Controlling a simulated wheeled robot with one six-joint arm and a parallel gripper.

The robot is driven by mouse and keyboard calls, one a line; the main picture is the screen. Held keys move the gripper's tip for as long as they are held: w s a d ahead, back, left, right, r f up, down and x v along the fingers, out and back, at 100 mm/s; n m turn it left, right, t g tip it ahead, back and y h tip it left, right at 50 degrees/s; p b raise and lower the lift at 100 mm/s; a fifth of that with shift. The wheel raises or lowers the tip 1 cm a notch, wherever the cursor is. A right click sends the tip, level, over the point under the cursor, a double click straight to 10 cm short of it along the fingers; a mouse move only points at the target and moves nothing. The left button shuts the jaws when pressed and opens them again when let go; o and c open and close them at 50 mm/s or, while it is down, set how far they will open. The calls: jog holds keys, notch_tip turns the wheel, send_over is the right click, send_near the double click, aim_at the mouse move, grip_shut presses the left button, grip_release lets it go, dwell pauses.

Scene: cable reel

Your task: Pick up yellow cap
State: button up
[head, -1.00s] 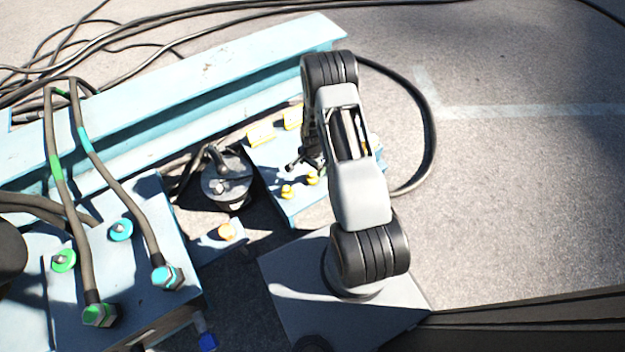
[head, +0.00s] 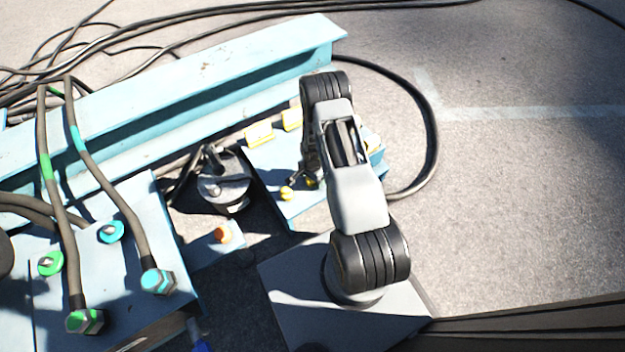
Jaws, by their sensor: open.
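A small yellow cap (head: 287,193) stands near the front-left edge of a light blue plate (head: 294,211). Another small yellow piece (head: 311,183) shows just to its right, partly hidden by my gripper. My gripper (head: 298,182) points down above the plate, right beside these yellow pieces. Its jaws are open and hold nothing that I can see. The fingers are small and dark here, so I cannot tell whether they touch or straddle a cap.
Yellow blocks (head: 259,135) sit at the plate's back edge, before a long light blue beam (head: 190,95). A blue box (head: 120,240) carries cables with green and teal connectors. Right floor is open.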

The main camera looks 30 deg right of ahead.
jog(key=c, duration=1.1)
jog(key=shift+o, duration=0.2)
jog(key=shift+r, duration=0.1)
